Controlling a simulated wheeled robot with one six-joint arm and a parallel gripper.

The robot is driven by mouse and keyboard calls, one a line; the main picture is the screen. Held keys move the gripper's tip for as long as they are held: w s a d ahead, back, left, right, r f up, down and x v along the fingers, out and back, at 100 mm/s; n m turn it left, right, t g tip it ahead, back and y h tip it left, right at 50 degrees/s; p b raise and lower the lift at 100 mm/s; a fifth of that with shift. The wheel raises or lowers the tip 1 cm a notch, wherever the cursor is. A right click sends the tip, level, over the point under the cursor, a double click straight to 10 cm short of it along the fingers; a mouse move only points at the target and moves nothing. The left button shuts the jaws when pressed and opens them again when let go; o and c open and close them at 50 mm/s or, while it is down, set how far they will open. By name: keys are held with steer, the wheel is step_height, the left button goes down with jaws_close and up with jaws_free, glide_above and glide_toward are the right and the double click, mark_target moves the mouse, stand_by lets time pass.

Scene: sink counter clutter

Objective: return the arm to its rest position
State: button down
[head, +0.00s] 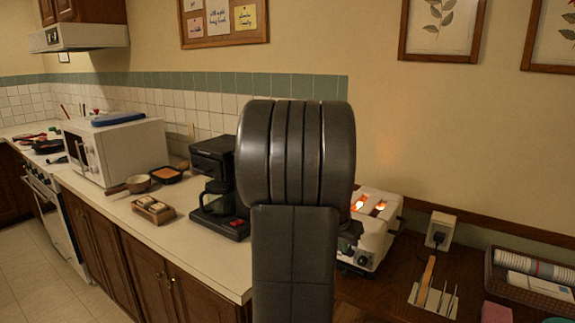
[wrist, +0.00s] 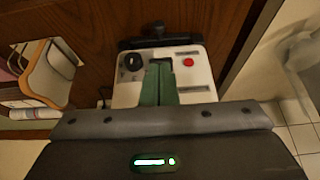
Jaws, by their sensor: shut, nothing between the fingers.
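My gripper (wrist: 160,62) shows in the wrist view as two green fingers side by side, closed together with nothing between them. They overlap the white toaster (wrist: 204,75) in that picture; I cannot tell whether they touch it. In the head view my dark arm rises through the middle and hides part of the toaster (head: 393,215), which has orange glowing slots. My gripper cannot be made out clearly there.
A black coffee maker (head: 212,160) stands left of my arm, with a white microwave (head: 118,152) beyond. On the right are a wall outlet (head: 440,232), an upright wooden-handled item (head: 427,280) and a basket (head: 530,275). Tiled floor (head: 40,290) is open at left.

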steer(key=v, duration=1.3)
glide_toward(349, 250)
step_height(349, 250, down, 4)
steer(key=shift+w+d+f+p, duration=0.3)
steer(key=shift+w+d+p, duration=0.35)
steer(key=shift+w+p, duration=0.2)
steer(key=w+d+p+v, duration=0.1)
steer(key=p+v, duration=0.6)
steer(key=v, duration=0.4)
steer(key=shift+r, duration=0.7)
steer(key=shift+a, duration=0.15)
